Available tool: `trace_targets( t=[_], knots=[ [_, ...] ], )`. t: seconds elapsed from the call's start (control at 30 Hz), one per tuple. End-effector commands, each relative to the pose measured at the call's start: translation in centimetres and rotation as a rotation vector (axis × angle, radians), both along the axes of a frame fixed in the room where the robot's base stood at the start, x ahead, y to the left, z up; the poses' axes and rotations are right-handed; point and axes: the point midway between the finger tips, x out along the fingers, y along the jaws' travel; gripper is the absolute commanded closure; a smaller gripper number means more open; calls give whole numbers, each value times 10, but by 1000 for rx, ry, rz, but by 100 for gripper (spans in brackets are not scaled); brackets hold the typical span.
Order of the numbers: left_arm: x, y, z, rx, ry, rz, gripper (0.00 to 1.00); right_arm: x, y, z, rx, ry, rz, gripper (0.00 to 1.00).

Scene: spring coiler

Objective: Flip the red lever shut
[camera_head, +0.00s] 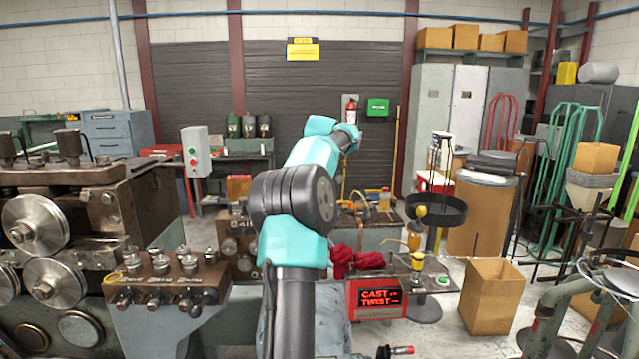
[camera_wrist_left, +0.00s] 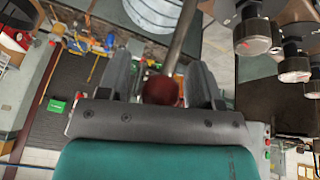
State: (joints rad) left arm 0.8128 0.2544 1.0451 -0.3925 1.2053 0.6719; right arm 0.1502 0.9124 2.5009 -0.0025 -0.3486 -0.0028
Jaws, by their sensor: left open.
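A lever with a dark red ball knob (camera_wrist_left: 162,91) and a grey metal rod shows in the left wrist view. The rod runs up and slightly right from the knob. My left gripper (camera_wrist_left: 160,62) is open, with one finger on each side of the knob. I see gaps beside the knob, but cannot tell its depth relative to the fingertips. In the head view the teal and grey arm fills the middle, and its gripper is hidden. My right gripper is not in view.
Several knobs (camera_wrist_left: 252,38) on a machine are close at the upper right of the wrist view. In the head view, a machine with large rollers (camera_head: 35,226) stands left. A red display box (camera_head: 377,298) and cardboard box (camera_head: 492,297) are right of the arm.

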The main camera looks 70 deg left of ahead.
Motion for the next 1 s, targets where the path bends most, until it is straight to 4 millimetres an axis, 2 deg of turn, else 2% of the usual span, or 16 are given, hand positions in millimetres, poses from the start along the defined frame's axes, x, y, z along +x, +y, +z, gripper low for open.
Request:
trace_targets(
  t=[0.3,0.9,1.0],
  knots=[
    [0,1,-2,1,0,0,42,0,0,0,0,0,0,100],
    [0,1,-1,1,0,0,99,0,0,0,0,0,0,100],
    [0,1,-1,1,0,0,100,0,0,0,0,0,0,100]
  ],
)
